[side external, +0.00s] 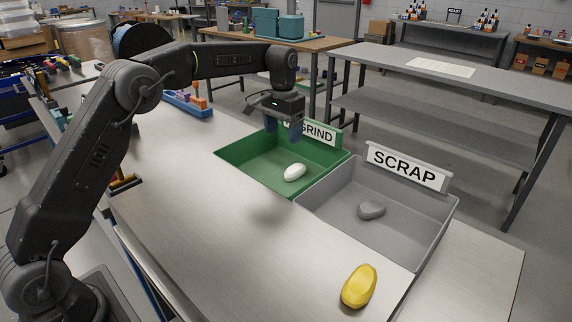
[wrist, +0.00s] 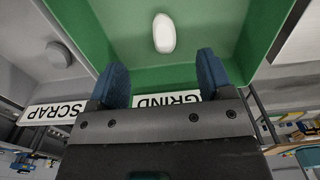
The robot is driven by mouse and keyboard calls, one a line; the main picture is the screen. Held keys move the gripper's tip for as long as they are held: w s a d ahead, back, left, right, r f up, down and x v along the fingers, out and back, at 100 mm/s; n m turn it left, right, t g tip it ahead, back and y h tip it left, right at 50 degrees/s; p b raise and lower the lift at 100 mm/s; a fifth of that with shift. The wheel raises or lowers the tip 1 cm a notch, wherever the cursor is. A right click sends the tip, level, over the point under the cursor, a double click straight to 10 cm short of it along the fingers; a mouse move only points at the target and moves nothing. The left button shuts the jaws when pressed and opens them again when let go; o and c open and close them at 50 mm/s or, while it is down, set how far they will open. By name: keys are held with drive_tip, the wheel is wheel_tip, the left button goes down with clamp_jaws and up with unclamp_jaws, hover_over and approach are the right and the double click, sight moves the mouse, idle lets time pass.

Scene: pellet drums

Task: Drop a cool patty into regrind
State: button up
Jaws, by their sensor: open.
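The green regrind bin (side external: 240,161) stands on the table with a white patty (side external: 294,172) lying inside it. The wrist view also shows the green bin (wrist: 215,20) and the white patty (wrist: 164,33). The grey scrap bin (side external: 330,205) is beside it, with a grey patty (side external: 371,210) inside. A yellow patty (side external: 359,287) lies on the table in front of the scrap bin. My gripper (side external: 283,132) is above the regrind bin, open and empty, with its blue fingers apart; the fingers also show in the wrist view (wrist: 161,82).
The SCRAP sign (side external: 408,167) and the partly hidden REGRIND sign (side external: 318,132) stand up at the bins' back edges. A blue tray (side external: 187,104) with small items is at the table's far left. The table left of the bins is largely clear.

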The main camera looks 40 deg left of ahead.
drive_tip(key=shift+r, duration=0.1)
wheel_tip(320, 180, up, 12)
idle(0.6)
drive_tip(key=s+d+r+t, duration=0.2)
drive_tip(key=s+r, duration=0.1)
drive_tip(key=s, duration=0.6)
drive_tip(key=s+d+r+t, duration=0.1)
drive_tip(key=s+d+r, duration=0.15)
drive_tip(key=s, duration=0.55)
drive_tip(key=s+f+t, duration=0.1)
drive_tip(key=s+f, duration=0.5)
drive_tip(key=s, duration=0.3)
drive_tip(key=s+d+f+t, duration=0.1)
drive_tip(key=s+f, duration=0.6)
drive_tip(key=s, duration=0.2)
drive_tip(key=shift+s+t, duration=0.3)
drive_tip(key=shift+s, duration=0.05)
